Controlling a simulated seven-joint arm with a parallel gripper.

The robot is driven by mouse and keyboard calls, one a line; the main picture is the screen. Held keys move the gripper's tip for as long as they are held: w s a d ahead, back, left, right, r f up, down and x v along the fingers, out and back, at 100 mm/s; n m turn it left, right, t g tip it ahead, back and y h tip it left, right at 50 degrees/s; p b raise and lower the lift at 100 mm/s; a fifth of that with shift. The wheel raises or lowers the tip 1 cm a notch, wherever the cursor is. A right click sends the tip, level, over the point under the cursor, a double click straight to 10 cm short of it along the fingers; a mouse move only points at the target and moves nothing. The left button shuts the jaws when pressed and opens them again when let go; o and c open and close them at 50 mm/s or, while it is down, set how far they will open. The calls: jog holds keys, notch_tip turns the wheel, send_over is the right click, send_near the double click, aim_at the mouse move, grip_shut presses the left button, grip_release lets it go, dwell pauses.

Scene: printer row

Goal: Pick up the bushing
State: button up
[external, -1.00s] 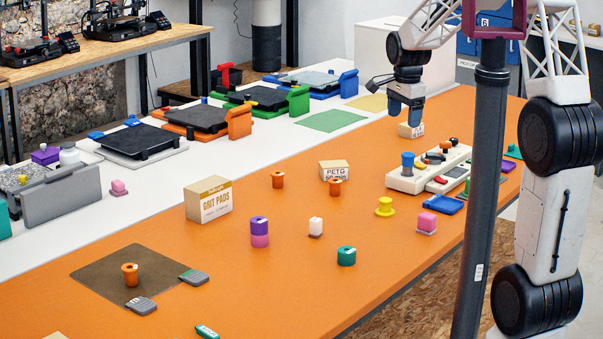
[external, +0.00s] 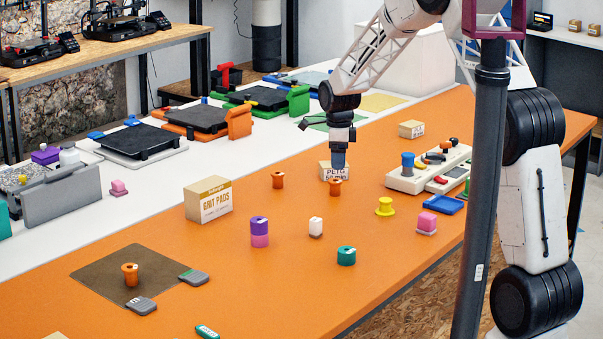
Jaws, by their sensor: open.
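Several small flanged orange pieces that look like bushings are in the external view. One orange bushing (external: 335,187) stands upright in front of the PETG box (external: 326,171). Another orange piece (external: 278,180) stands to its left, and a third (external: 130,274) stands on the dark mat (external: 92,276). A yellow flanged piece (external: 385,206) is further right. My gripper (external: 338,165) is open and points down, just above the orange bushing by the PETG box in the picture. It overlaps part of that box. The height gap and the space between the fingers are hard to make out.
A GRIT PADS box (external: 209,200) stands left. A purple-and-pink stack (external: 259,232), a white piece (external: 316,227) and a teal piece (external: 346,256) stand in front. A white rack (external: 405,181) and a pink block (external: 427,223) are right. The front-middle orange tabletop (external: 290,295) is mostly clear.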

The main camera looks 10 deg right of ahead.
aim_at(335, 180)
jog(key=shift+w+a+f+m, duration=0.35)
jog(key=shift+a+f, duration=0.1)
jog(key=shift+f, duration=0.2)
jog(key=shift+f, duration=0.1)
jog(key=shift+f, duration=1.15)
jog(key=shift+f, duration=0.15)
jog(key=shift+s+f, duration=0.15)
jog(key=shift+f, duration=2.35)
